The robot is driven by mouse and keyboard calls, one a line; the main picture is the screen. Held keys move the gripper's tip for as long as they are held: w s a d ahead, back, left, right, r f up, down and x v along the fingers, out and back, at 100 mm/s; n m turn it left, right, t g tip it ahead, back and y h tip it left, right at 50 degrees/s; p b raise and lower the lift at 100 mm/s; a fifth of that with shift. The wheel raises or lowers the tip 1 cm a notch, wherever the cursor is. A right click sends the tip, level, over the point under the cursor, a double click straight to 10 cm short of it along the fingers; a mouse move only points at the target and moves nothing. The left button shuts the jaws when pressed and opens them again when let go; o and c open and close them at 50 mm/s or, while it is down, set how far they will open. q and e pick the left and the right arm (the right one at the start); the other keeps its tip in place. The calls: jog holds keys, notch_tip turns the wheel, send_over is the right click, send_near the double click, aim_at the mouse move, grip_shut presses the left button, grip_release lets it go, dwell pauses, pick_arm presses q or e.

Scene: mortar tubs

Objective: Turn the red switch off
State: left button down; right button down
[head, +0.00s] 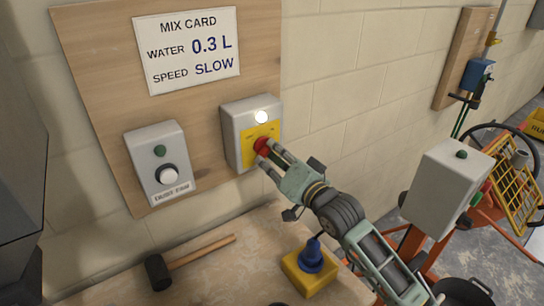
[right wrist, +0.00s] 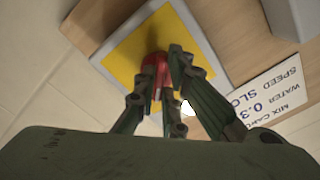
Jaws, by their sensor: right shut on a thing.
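The red switch (head: 262,145) sits on the yellow face of a grey box (head: 232,143) on the wooden wall board. A white lamp (head: 261,117) above it looks bright. My right gripper (head: 268,153) is at the switch with its fingers shut on the red part. In the right wrist view the red switch (right wrist: 155,68) shows between the fingertips, against the yellow plate (right wrist: 125,65); the fingers hide part of it. The switch's exact position is hard to read. My left gripper is not in view.
A mix card (head: 188,48) hangs above. A mallet (head: 160,270) and a yellow block with a blue top (head: 310,270) lie below. An orange mixer frame with a grey box (head: 445,185) stands right.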

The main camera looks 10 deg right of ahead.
jog(key=shift+n, duration=0.4)
jog(key=n+p, duration=0.1)
jog(key=n, duration=0.2)
jog(key=shift+d+n, duration=0.1)
jog(key=shift+n, duration=0.2)
jog(key=n+p, duration=0.1)
jog(key=n, duration=0.3)
jog(key=shift+d+n, duration=0.1)
jog(key=shift+n, duration=0.2)
jog(key=shift+w+d+n+p, duration=0.1)
jog(key=shift+n+p, duration=0.4)
jog(key=shift+n, duration=1.75)
jog(key=shift+w+d+n+p, duration=0.1)
jog(key=shift+n+p, duration=0.4)
jog(key=shift+n, duration=1.75)
jog(key=c, duration=1.8)
grip_release()
jog(key=shift+c, duration=0.2)
jog(key=shift+s, duration=0.1)
